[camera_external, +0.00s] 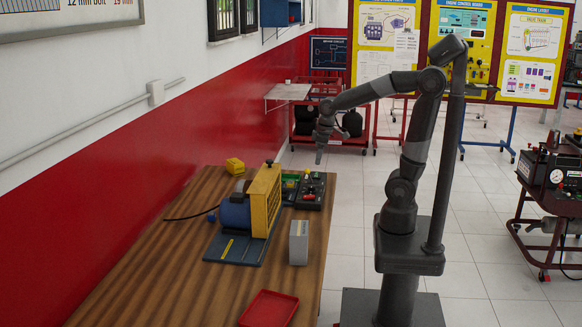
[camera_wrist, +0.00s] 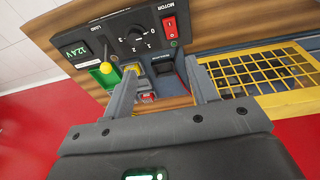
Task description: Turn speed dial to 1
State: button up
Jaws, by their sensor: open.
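The speed dial (camera_wrist: 134,38) is a round black knob on a dark control panel, with white numbers around it. Its pointer is too small to read for certain. In the wrist view my gripper (camera_wrist: 159,72) has its two fingers spread apart, with nothing held between them. The dial lies beyond the fingertips, nearer the left finger, and I see no contact. In the external view the control panel (camera_external: 311,190) sits at the far right of the wooden table, small and dark. My gripper (camera_external: 319,156) hangs above and behind it, pointing down.
A red motor switch (camera_wrist: 171,27), a small display (camera_wrist: 79,53) and a yellow-knobbed lever (camera_wrist: 106,68) are close to the dial. A yellow mesh guard (camera_external: 265,200) and blue motor (camera_external: 235,212) stand beside the panel. A grey block (camera_external: 298,243) and red tray (camera_external: 268,309) are nearer the camera.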

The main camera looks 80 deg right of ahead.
jog(key=g, duration=0.2)
send_over(312, 186)
jog(key=a, duration=0.1)
notch_tip(312, 186, down, 5)
jog(key=f, duration=1.1)
jog(key=shift+d, duration=0.3)
jog(key=shift+c, duration=0.2)
jog(key=c, duration=0.9)
